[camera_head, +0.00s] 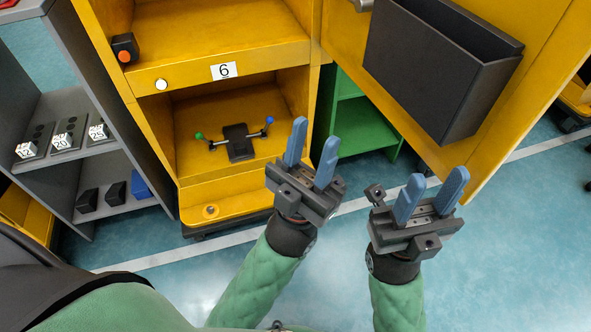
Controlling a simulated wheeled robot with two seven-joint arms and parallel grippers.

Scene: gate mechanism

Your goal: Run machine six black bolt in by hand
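Machine six is a yellow cabinet (190,95) with a white "6" label (224,70) on its middle shelf edge. In its lower bay sits a black block (238,142) with a thin rod on each side. I cannot tell for certain which black part is the bolt. My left gripper (314,135) is open and empty, in front of and to the right of the lower bay. My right gripper (437,178) is open and empty, below the black bin on the door.
The yellow door (541,60) stands open at right, carrying a black bin (428,82). A black box with an orange button (125,52) and a white knob (161,84) are on the cabinet. A grey shelf (110,163) with numbered blocks stands left. A green cabinet (366,125) is behind.

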